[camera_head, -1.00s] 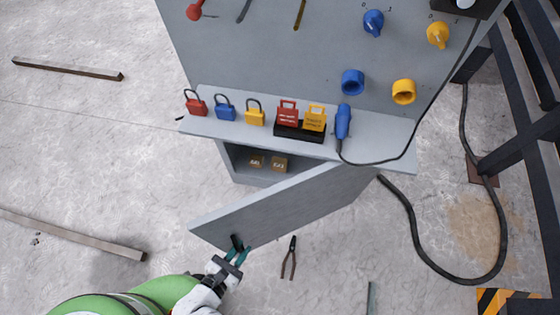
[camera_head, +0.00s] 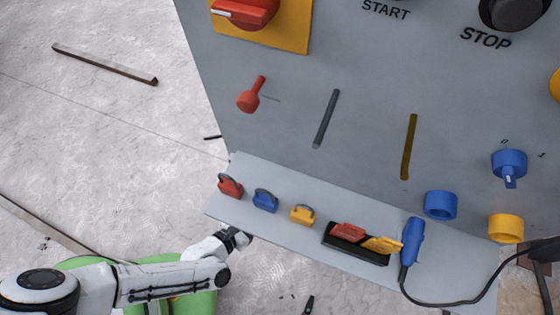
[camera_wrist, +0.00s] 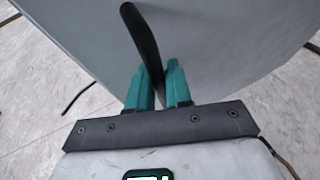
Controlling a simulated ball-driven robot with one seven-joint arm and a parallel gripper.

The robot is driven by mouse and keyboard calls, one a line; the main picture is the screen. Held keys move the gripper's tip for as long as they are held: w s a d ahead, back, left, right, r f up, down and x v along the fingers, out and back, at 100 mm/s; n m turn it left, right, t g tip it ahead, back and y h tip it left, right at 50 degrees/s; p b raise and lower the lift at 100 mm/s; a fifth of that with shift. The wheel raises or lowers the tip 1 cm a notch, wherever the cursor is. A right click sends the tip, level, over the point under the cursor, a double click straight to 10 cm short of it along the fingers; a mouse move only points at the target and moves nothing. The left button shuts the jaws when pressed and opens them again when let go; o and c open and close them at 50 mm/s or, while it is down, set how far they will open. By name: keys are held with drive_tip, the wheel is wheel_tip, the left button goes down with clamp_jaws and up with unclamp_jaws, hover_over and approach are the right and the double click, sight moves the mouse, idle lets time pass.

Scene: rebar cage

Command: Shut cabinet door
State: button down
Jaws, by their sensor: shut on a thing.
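In the wrist view, the grey cabinet door (camera_wrist: 225,45) fills most of the upper picture. Its dark curved handle (camera_wrist: 140,35) stands between the teal fingers of my gripper (camera_wrist: 158,82), which are shut on it. In the head view, my arm reaches in from the lower left, and its wrist ends at the left part of the shelf's front edge. The fingers, the door and the cabinet opening are hidden there, below the grey shelf (camera_head: 300,232). How far the door stands open cannot be told.
The shelf carries red (camera_head: 230,186), blue (camera_head: 265,200) and yellow (camera_head: 302,214) padlocks, a black tray (camera_head: 355,252) with tags, and a blue plug (camera_head: 412,240) on a black cable. A grey control panel (camera_head: 370,80) rises behind. A bar (camera_head: 105,65) lies on the floor, left.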

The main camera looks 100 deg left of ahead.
drive_tip(key=shift+a+r, duration=0.1)
drive_tip(key=shift+a, duration=0.4)
drive_tip(key=c, duration=1.4)
unclamp_jaws()
drive_tip(key=p+v, duration=0.2)
drive_tip(key=v, duration=0.9)
drive_tip(key=shift+d, duration=0.2)
drive_tip(key=shift+w+f, duration=0.15)
drive_tip(key=shift+f, duration=0.1)
